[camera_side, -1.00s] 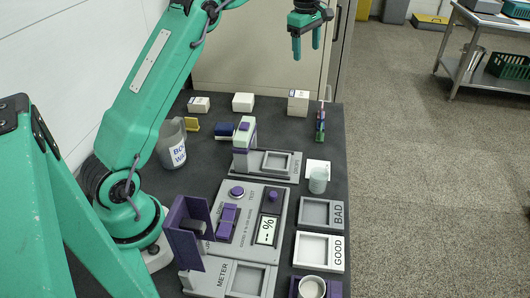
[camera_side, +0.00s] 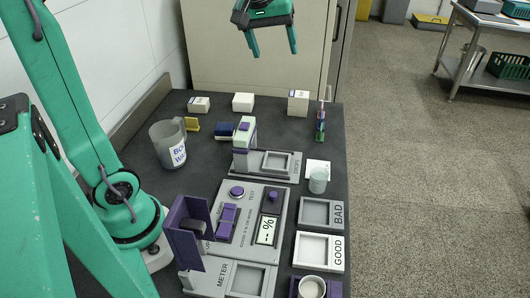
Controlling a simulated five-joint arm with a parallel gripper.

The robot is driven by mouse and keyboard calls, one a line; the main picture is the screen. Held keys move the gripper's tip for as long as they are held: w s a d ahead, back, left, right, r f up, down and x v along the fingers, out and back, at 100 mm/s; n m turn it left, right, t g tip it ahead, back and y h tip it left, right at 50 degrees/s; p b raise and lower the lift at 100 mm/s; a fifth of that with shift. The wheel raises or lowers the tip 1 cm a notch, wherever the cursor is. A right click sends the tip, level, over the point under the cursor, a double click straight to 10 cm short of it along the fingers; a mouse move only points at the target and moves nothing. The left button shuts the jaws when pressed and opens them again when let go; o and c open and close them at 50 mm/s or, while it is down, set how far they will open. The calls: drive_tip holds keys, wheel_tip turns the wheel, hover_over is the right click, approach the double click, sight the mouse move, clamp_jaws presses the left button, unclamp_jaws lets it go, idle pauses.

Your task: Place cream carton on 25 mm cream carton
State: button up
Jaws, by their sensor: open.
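Three small cream cartons stand in a row near the back edge of the dark table: a low one with a dark marking at left (camera_side: 199,104), a plain one in the middle (camera_side: 243,102), and a taller one at right (camera_side: 298,103). I cannot read their sizes, so I cannot tell which is the 25 mm one. My gripper (camera_side: 273,52) is open and empty, with its green fingers pointing down. In the picture it is above the gap between the middle and right cartons, clear of both.
A clear jug (camera_side: 168,144), a yellow piece (camera_side: 192,125) and a dark blue block (camera_side: 224,130) stand in front of the cartons. A tall thin holder (camera_side: 320,125) stands at right. A grey meter panel (camera_side: 244,230) and BAD (camera_side: 319,198) and GOOD (camera_side: 303,250) trays fill the front.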

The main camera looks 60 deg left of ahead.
drive_tip(key=s+d+f+m+t, duration=0.1)
drive_tip(key=s+f+m, duration=0.3)
drive_tip(key=s, duration=0.4)
drive_tip(key=s+d+f+m, duration=0.3)
drive_tip(key=s+f+m, duration=0.1)
drive_tip(key=s, duration=0.5)
drive_tip(key=shift+f+m+t, duration=0.3)
drive_tip(key=shift+t, duration=0.1)
